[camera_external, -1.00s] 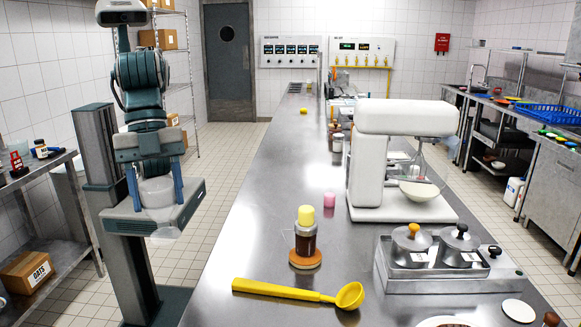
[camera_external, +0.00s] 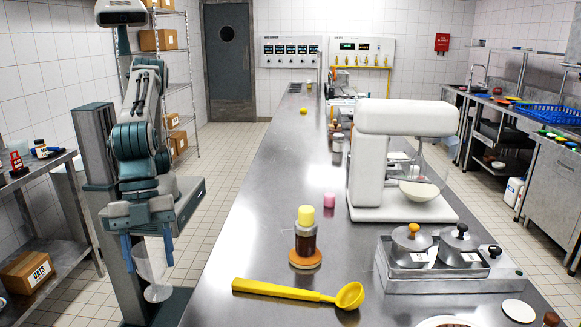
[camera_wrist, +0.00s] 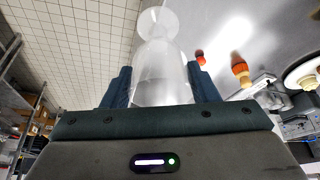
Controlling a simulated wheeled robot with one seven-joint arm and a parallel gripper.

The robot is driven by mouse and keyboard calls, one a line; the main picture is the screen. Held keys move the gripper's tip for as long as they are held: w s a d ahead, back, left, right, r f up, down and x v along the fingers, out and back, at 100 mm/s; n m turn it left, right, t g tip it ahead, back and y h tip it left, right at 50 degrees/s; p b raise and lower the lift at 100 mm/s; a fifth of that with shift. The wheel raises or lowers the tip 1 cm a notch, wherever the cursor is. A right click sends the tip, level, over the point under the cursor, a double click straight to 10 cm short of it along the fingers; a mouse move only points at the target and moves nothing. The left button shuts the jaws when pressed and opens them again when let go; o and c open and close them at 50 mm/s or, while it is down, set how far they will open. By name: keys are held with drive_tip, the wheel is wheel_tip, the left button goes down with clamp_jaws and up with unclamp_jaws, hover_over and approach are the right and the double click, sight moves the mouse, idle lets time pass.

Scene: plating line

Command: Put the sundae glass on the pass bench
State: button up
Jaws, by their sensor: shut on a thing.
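The sundae glass is a clear, footed glass (camera_external: 148,260) held between the blue fingers of my gripper (camera_external: 147,250) at the left of the external view. It hangs off the bench's left side, over the floor, with its round foot downward and slightly tilted. In the wrist view the glass (camera_wrist: 160,75) stands out between both fingers of my gripper (camera_wrist: 160,90), its foot at the top of the picture. The long steel bench (camera_external: 255,200) lies to the right of my gripper, apart from the glass. Which bench is the pass bench is not marked.
The bench's left strip is clear. A shelf rack (camera_external: 50,245) stands at the far left.

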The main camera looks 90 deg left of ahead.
drive_tip(key=shift+w+a+f+p, duration=0.2)
drive_tip(key=shift+w+f+p, duration=0.45)
drive_tip(key=shift+w+f, duration=1.05)
drive_tip(key=shift+w+a+f+p, duration=0.15)
drive_tip(key=shift+w+f+p, duration=0.55)
drive_tip(key=shift+w+f, duration=0.95)
drive_tip(key=shift+w+a+f+p, duration=0.2)
drive_tip(key=shift+w+f+p, duration=0.45)
drive_tip(key=shift+w+f, duration=1)
drive_tip(key=shift+f, duration=0.15)
drive_tip(key=o, duration=1.5)
